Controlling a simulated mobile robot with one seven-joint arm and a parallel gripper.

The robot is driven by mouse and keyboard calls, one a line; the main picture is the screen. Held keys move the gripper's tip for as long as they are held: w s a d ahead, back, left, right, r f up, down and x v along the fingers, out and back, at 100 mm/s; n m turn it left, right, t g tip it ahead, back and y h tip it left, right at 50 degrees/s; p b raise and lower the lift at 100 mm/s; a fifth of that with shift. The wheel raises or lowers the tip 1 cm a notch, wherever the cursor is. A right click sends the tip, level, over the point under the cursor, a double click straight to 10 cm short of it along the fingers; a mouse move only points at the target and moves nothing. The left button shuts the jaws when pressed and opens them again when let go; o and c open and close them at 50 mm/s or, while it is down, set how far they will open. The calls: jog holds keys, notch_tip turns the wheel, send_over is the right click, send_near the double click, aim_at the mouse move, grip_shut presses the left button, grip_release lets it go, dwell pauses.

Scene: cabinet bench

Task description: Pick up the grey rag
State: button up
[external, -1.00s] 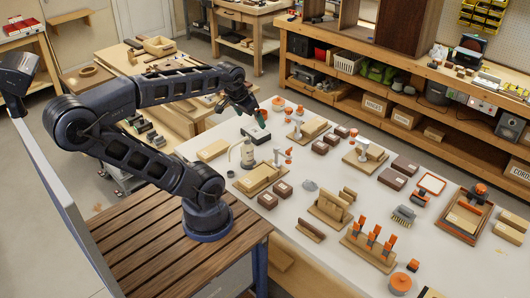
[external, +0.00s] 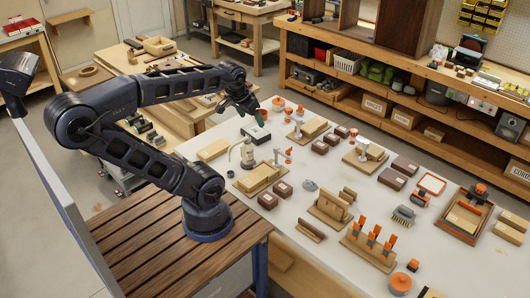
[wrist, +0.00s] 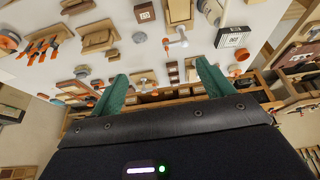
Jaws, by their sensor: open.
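A small grey lump (external: 310,185), which may be the grey rag, lies on the white bench top between the dark red boxes and a wooden block stand. It also shows in the wrist view (wrist: 140,37), too small to tell whether it is cloth. My gripper (external: 242,110) is above the far left part of the bench, well away from the lump. In the wrist view its green fingers (wrist: 160,84) are spread apart with nothing between them.
Orange-handled clamps (external: 372,240) and a brush (external: 403,214) are to the right of the lump. Patches of white bench top between items are bare.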

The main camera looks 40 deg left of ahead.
jog(key=w+d+f+n+g+h, duration=0.1)
jog(key=w+f+n, duration=0.1)
jog(key=w, duration=0.2)
jog(key=w+d+f+n, duration=0.2)
jog(key=w+f, duration=0.1)
jog(key=w, duration=0.2)
jog(key=n+g, duration=0.4)
jog(key=n, duration=0.9)
send_over(310, 182)
jog(key=shift+h, duration=0.4)
jog(key=shift+s+a+f, duration=0.1)
jog(key=shift+a+f, duration=0.05)
jog(key=shift+f, duration=4.95)
jog(key=shift+s+a+f, duration=0.1)
jog(key=shift+a+f, duration=0.05)
jog(key=shift+f, duration=4.9)
jog(key=shift+s+a+f, duration=0.1)
jog(key=shift+a+f, duration=0.05)
jog(key=shift+f, duration=4.95)
jog(key=shift+w+d+f, duration=0.1)
jog(key=shift+d+f, duration=0.05)
jog(key=shift+f, duration=0.7)
jog(key=shift+w+d+f, duration=0.1)
jog(key=shift+d+f, duration=0.05)
jog(key=shift+f, duration=0.7)
jog(key=shift+w+d+f, duration=0.1)
jog(key=shift+d+f, duration=0.05)
jog(key=shift+f, duration=0.7)
jog(key=shift+c, duration=0.4)
jog(key=c, duration=1)
